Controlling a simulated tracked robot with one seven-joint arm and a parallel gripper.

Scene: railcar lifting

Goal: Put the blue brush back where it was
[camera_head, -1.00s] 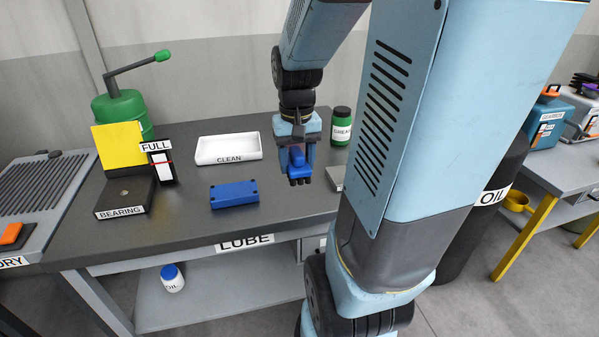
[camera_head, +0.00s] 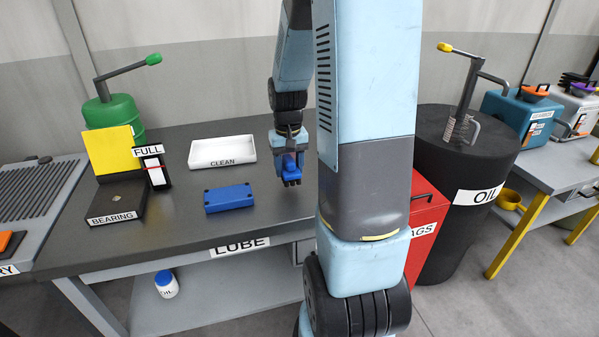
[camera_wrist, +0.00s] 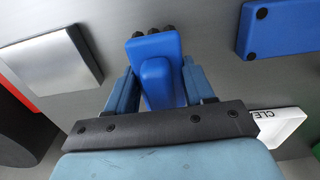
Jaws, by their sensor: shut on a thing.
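The blue brush (camera_head: 290,169) has dark bristle tufts pointing down and is held above the LUBE bench's dark top (camera_head: 180,215). My gripper (camera_head: 288,158) is shut on it; in the wrist view the brush (camera_wrist: 157,70) sits between the two blue fingers of my gripper (camera_wrist: 158,85). A blue block with dark corner holes (camera_head: 229,197) lies on the bench to the left of the brush, apart from it. The block also shows at the top right of the wrist view (camera_wrist: 280,28).
A white CLEAN tray (camera_head: 222,151) stands behind the block. A BEARING box (camera_head: 118,200), a FULL gauge (camera_head: 153,170) and a green can (camera_head: 115,115) stand to the left. A metal plate (camera_wrist: 50,65) shows in the wrist view. A red bin (camera_head: 425,225) and OIL drum (camera_head: 455,165) stand right of the bench.

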